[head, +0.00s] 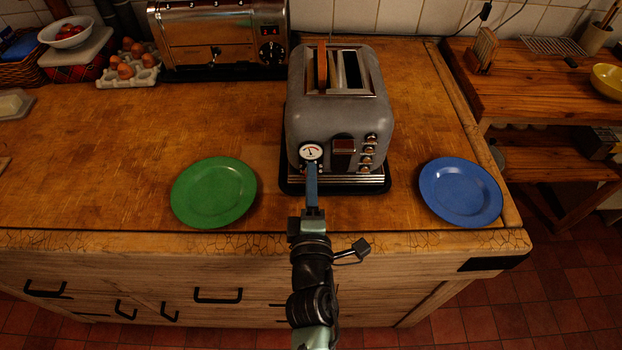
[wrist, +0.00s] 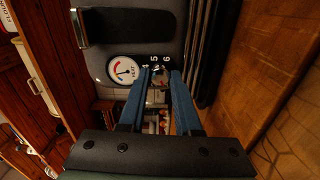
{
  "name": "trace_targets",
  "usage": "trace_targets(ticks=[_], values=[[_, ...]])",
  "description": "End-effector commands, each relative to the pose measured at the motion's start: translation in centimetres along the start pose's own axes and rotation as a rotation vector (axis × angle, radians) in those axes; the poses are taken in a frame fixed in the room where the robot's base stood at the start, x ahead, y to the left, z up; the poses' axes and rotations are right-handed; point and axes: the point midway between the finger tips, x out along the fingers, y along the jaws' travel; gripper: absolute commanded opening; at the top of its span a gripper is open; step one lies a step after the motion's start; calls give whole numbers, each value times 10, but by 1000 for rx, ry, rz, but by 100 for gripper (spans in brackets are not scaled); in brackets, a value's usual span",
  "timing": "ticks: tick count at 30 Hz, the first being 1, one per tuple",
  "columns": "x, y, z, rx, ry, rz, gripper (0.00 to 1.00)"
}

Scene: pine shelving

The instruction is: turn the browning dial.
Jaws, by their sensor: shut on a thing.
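The grey toaster (head: 338,112) stands on a dark tray on the wooden counter, with a slice of bread (head: 322,72) in its left slot. A round white gauge (head: 311,152) is on its front, and it also shows in the wrist view (wrist: 125,70). The browning dial (wrist: 158,71) sits beside the gauge, with the numbers 4, 5 and 6 around it. My gripper (head: 312,172) reaches the toaster front just below the gauge. Its blue fingertips (wrist: 159,80) are shut on the dial and hide most of it. The dial's pointer cannot be made out.
A dark lever (head: 343,150) and several small knobs (head: 370,150) are right of the dial. A green plate (head: 213,192) lies to the left and a blue plate (head: 460,191) to the right. A chrome toaster oven (head: 215,40) stands behind. The counter's left middle is clear.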

Motion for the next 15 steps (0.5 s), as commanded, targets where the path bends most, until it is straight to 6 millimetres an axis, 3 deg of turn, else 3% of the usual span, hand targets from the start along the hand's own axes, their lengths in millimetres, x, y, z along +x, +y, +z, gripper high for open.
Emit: trace_targets(ticks=[15], values=[[0,-1,0,-81,-1,-2,0]])
